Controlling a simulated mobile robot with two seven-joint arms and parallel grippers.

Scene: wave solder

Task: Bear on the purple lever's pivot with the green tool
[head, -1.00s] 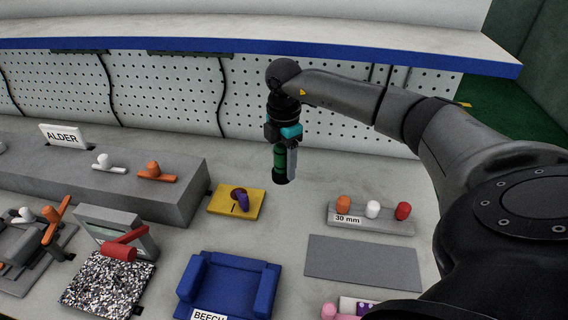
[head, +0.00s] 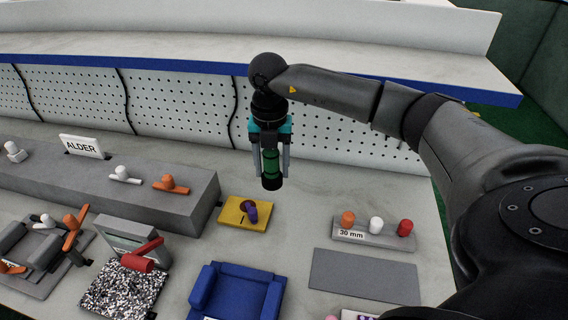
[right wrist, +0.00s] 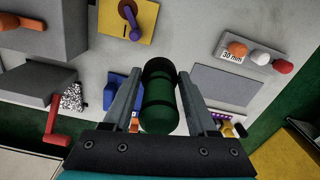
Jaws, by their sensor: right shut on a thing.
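The purple lever (head: 251,212) stands on a yellow plate (head: 231,216) on the bench. My right gripper (head: 271,174) is shut on the green tool (head: 271,160), a green cylinder with black bands and a black lower end. It holds the tool upright in the air, above and slightly right of the lever, apart from it. In the right wrist view the tool (right wrist: 160,108) sits between both fingers. My left gripper is out of view.
A grey raised block (head: 160,205) with white and orange levers lies to the left. A blue chair-like holder (head: 235,292) is in front of the plate. A rack with coloured knobs (head: 376,238) and a grey mat (head: 364,276) are at right. A blue-edged shelf (head: 190,59) overhangs behind.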

